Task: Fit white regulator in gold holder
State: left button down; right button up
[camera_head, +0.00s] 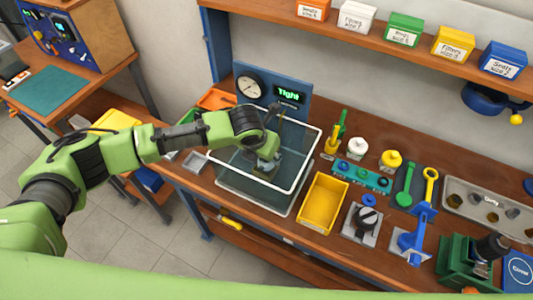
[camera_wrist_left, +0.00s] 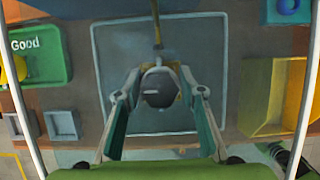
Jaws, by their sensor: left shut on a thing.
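My left gripper (camera_head: 268,158) reaches down into a clear, open-topped tank (camera_head: 291,190). It is shut on a rounded dark-grey piece with a pale top (camera_wrist_left: 158,88), seen between its fingers in the left wrist view. A thin gold-brown stem (camera_wrist_left: 156,35) shows just beyond that piece; I cannot tell if they are joined. The head view hides most of the held piece, so I cannot confirm that it is the white regulator. A white capped piece (camera_head: 357,149) stands on the bench. A gold-yellow holder-like piece (camera_head: 331,148) with green parts stands left of it. My right gripper is not in view.
A gauge panel (camera_head: 272,97) reading "Tight" stands behind the tank. A yellow bin (camera_head: 323,203) stands right of the tank. A teal rack (camera_head: 361,176), a grey knob box (camera_head: 363,222) and blue and green fixtures crowd the right. The tank's rim surrounds my gripper.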

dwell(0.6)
pick_arm(q)
jog(key=shift+f, duration=0.1)
jog(key=c, duration=1.3)
grip_release()
jog(key=shift+o, duration=0.2)
jog(key=o, duration=0.5)
jog(key=shift+s+f, duration=0.1)
jog(key=shift+c, duration=0.2)
